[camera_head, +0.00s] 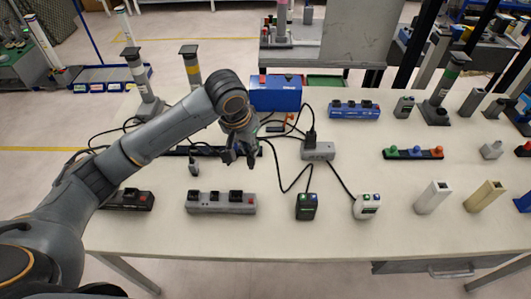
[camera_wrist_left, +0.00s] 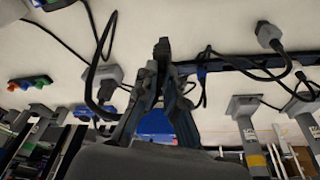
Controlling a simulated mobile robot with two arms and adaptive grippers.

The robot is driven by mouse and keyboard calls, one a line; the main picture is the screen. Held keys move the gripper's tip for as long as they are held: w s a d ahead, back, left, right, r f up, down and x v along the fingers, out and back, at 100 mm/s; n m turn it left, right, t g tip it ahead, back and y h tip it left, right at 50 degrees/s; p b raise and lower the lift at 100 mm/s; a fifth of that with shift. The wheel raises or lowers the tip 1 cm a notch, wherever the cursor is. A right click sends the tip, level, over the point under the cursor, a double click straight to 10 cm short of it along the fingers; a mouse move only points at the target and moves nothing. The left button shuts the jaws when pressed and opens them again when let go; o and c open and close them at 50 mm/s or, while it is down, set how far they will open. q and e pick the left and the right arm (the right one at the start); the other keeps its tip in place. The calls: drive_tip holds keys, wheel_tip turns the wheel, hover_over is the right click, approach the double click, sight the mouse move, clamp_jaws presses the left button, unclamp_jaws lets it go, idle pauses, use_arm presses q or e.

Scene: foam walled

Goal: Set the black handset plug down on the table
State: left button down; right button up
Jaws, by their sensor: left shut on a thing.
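My left gripper (camera_head: 240,160) is over the middle-left of the table (camera_head: 270,175). In the left wrist view its fingers (camera_wrist_left: 161,65) close together on a small dark piece, the black handset plug (camera_wrist_left: 162,48). In the head view the plug is mostly hidden by the gripper, and I cannot tell whether it touches the table. The black handset (camera_head: 306,208) stands near the front edge; its black cable loops up toward the gripper. My right gripper is not in view.
A grey socket box (camera_head: 318,152) with a black plug (camera_head: 310,137) is right of the gripper. A grey power strip (camera_head: 221,203) lies in front, a small plug (camera_head: 193,167) stands to the left, and a blue box (camera_head: 276,94) is behind. Bare tabletop shows between them.

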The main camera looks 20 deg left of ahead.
use_arm(q)
drive_tip(key=w+f, duration=0.2)
drive_tip(key=f, duration=0.1)
drive_tip(key=w+d+f+p, duration=0.1)
drive_tip(key=f, duration=0.2)
drive_tip(key=w+f, duration=0.2)
drive_tip(key=f, duration=0.1)
drive_tip(key=shift+w+d+p, duration=0.3)
drive_tip(key=shift+d+p, duration=0.1)
drive_tip(key=shift+f, duration=0.3)
drive_tip(key=c, duration=1.4)
unclamp_jaws()
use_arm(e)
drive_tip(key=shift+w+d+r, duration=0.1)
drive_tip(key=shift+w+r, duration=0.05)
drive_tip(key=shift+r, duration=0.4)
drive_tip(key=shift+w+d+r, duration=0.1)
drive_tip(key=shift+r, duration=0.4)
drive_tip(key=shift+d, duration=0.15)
use_arm(q)
drive_tip(key=shift+r, duration=0.35)
drive_tip(key=b+v, duration=0.1)
drive_tip(key=v, duration=1)
drive_tip(key=shift+s+r, duration=0.15)
drive_tip(key=shift+r, duration=0.1)
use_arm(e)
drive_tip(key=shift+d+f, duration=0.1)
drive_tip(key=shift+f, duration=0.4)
